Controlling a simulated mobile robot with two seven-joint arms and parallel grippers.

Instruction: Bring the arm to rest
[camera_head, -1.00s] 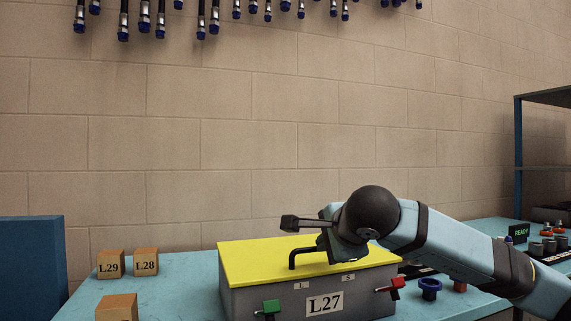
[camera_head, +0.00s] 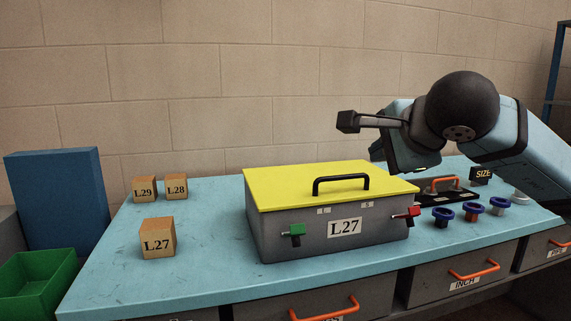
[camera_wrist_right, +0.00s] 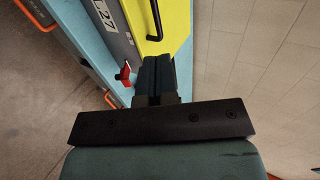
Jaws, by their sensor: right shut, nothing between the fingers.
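My right arm comes in from the right in the head view, its wrist raised above the right end of the grey case (camera_head: 290,245). The case has a yellow lid (camera_head: 285,188), a black handle (camera_head: 341,179) and an L27 label. My right gripper (camera_wrist_right: 160,75) is shut and empty in the wrist view, its fingers together. Its fingers are hard to make out in the head view. The gripper is apart from the handle. My left gripper is not in view.
Wooden blocks L29 (camera_head: 144,189), L28 (camera_head: 176,187) and L27 (camera_head: 158,239) stand on the blue bench (camera_head: 110,260). A green bin (camera_head: 38,287) is at lower left.

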